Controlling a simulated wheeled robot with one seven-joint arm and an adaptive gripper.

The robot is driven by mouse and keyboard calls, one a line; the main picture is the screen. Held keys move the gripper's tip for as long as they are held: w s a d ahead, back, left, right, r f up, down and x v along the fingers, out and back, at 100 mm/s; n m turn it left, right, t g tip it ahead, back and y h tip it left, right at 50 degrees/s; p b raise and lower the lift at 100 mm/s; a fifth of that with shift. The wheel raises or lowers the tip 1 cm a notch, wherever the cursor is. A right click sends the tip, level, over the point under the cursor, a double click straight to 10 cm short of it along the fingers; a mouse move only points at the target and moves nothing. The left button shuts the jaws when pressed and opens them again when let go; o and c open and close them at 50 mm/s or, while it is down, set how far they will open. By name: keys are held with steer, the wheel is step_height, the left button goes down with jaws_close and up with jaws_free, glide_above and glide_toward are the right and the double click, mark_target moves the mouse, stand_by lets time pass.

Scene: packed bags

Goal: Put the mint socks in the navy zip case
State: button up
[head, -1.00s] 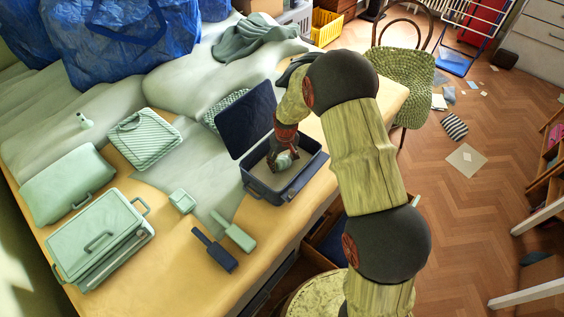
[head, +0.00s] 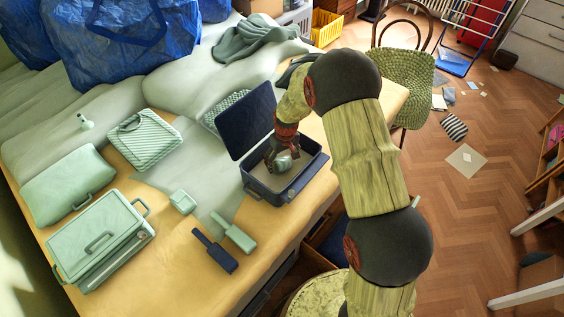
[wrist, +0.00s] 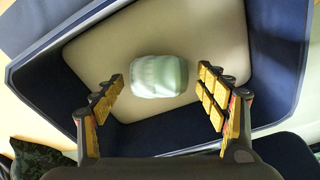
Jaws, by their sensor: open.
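In the head view my gripper (head: 278,158) reaches down into the case.
Blue bags (head: 110,40) stand behind. A chair (head: 402,85) is at the right.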

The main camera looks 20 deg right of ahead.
step_height(320, 180, up, 11)
steer(key=s+p, duration=0.1)
steer(key=p, duration=0.2)
step_height(320, 180, up, 11)
steer(key=t, duration=0.1)
glide_above(284, 164)
steer(key=s, duration=0.5)
steer(key=s+r+m+t, duration=0.1)
steer(key=s+r, duration=0.6)
steer(key=r, duration=0.2)
steer(key=s+r+t, duration=0.1)
steer(key=s+r, duration=0.3)
steer(key=s, duration=0.6)
steer(key=s+r+m+t, duration=0.1)
steer(key=s+r, duration=0.2)
steer(key=s, duration=0.7)
steer(key=shift+a+r, duration=0.3)
steer(key=shift+r, duration=0.1)
steer(key=shift+s, duration=0.1)
